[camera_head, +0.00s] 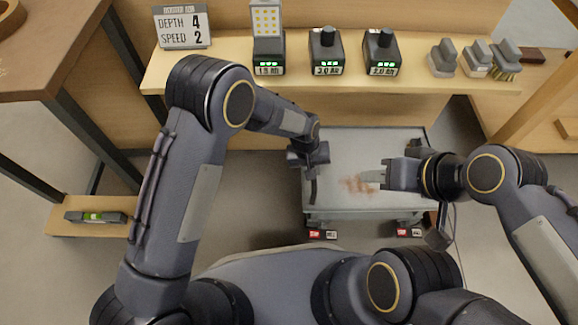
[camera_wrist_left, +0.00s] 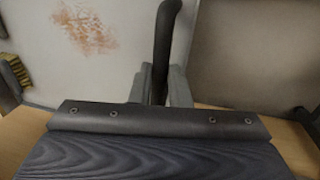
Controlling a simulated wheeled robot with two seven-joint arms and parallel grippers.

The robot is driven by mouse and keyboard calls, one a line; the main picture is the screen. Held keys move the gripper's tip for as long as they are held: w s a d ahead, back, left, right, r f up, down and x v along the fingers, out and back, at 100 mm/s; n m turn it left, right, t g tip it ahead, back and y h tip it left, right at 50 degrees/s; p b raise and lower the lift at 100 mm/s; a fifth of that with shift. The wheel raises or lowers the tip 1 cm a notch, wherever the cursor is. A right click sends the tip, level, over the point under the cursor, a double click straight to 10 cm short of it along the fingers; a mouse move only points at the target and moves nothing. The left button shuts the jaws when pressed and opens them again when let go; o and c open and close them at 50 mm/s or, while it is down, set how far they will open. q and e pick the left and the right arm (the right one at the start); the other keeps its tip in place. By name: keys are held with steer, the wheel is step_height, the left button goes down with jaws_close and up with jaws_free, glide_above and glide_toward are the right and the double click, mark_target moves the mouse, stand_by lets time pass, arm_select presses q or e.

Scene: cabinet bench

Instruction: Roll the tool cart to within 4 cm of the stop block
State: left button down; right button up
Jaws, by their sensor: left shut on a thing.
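The tool cart (camera_head: 345,142) is a grey, flat-topped cart with a reddish-brown stain, below the front edge of the bench. Its stained top also shows in the left wrist view (camera_wrist_left: 60,70). My left gripper (camera_head: 312,168) is at the cart's left side, shut on the dark cart handle (camera_wrist_left: 165,35); the grey fingers (camera_wrist_left: 160,85) lie on either side of the bar. My right gripper (camera_head: 378,178) is over the right part of the cart top, pointing left; its finger gap is unclear. I cannot make out the stop block.
Several battery-like units (camera_head: 327,52) stand on the bench shelf (camera_head: 215,72) beside a depth and speed sign (camera_head: 182,27). Brushes (camera_head: 505,60) stand at its right end. A level (camera_head: 95,217) lies on a low board at left. Small red tags (camera_head: 314,233) sit by the wheels.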

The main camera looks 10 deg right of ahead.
arm_select(q)
steer(key=shift+s+d, duration=0.15)
steer(key=shift+d, duration=0.85)
steer(key=shift+s+d, duration=0.1)
steer(key=shift+d, duration=0.85)
steer(key=shift+d+r, duration=0.1)
steer(key=c, duration=1.4)
jaws_free()
steer(key=shift+o, duration=0.2)
step_height(320, 180, up, 8)
steer(key=a+p, duration=0.1)
steer(key=p, duration=0.2)
steer(key=shift+a+f, duration=0.25)
steer(key=shift+a, duration=0.05)
steer(key=shift+w+r, duration=0.1)
steer(key=shift+w, duration=0.05)
